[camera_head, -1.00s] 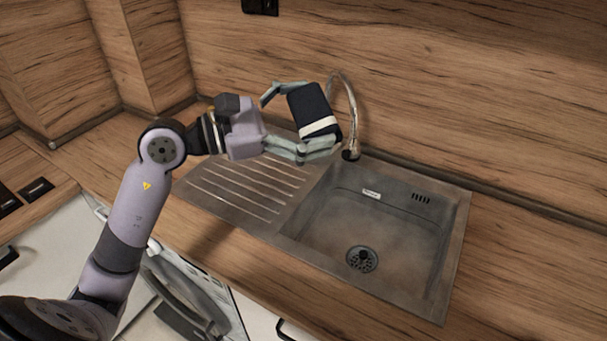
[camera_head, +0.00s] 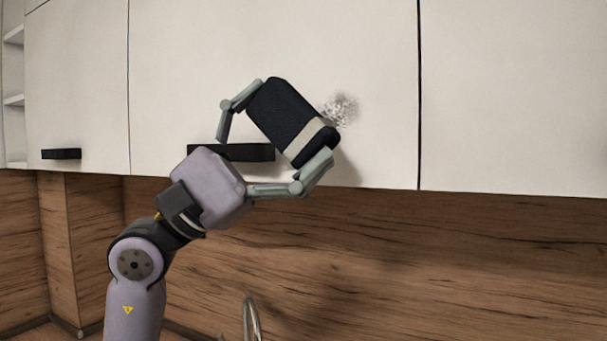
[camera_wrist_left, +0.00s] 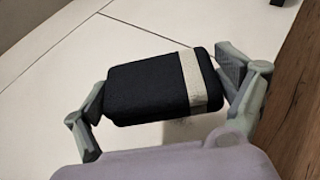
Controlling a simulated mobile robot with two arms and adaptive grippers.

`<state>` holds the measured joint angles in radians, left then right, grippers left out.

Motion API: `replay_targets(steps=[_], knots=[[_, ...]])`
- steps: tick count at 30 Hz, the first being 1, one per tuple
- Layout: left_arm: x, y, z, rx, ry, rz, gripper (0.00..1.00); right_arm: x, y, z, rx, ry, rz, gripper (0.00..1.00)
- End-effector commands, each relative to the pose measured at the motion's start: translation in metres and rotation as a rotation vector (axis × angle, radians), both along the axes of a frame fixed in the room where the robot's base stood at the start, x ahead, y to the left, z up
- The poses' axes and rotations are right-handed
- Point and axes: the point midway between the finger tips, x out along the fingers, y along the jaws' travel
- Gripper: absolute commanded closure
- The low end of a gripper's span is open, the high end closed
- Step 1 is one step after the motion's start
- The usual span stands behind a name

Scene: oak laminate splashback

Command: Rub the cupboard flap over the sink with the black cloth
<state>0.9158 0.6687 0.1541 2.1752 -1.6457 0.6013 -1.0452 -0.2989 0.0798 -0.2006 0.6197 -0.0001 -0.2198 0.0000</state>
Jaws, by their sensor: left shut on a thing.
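My left gripper (camera_head: 284,128) is shut on the black cloth (camera_head: 284,108), a dark padded block with a pale band near one end. The cloth is tilted in front of the white cupboard flap (camera_head: 370,60), near its lower edge. A grey speckled smudge (camera_head: 343,108) shows on the flap just right of the cloth. I cannot tell whether the cloth touches the flap. In the left wrist view the cloth (camera_wrist_left: 150,90) sits between both fingers, with the white flap (camera_wrist_left: 60,60) behind it. My right gripper is in neither view.
A black handle (camera_head: 232,152) sits on the flap behind my gripper. A neighbouring white door with a black handle (camera_head: 62,154) is at the left. The oak splashback (camera_head: 450,260) is below, and the tap (camera_head: 251,318) shows at the bottom edge.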

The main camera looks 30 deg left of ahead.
Motion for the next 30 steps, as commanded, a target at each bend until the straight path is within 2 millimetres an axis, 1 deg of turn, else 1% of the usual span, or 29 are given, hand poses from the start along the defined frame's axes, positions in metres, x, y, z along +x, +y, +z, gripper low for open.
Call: replay_targets(steps=[2, 6, 9, 15, 17, 24, 30], knots=[[-0.002, 0.001, 0.005, 0.0, -0.011, 0.002, 0.36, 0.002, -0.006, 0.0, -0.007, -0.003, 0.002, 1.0], [0.006, 0.002, 0.006, -0.002, -0.011, 0.003, 0.36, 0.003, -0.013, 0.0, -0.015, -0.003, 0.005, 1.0], [0.016, 0.002, 0.005, -0.002, -0.01, 0.0, 0.36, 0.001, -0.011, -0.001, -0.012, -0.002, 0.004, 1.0], [0.038, 0.004, 0.005, -0.003, -0.008, 0.0, 0.36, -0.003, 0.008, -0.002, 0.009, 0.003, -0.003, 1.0], [0.043, 0.004, 0.005, -0.002, -0.01, 0.001, 0.36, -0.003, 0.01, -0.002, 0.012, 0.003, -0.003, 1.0], [0.055, 0.004, 0.005, 0.0, -0.011, 0.002, 0.36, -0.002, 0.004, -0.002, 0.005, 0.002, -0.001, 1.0], [0.057, 0.004, 0.005, 0.001, -0.01, 0.002, 0.36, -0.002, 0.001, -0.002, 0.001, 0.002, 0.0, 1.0]])
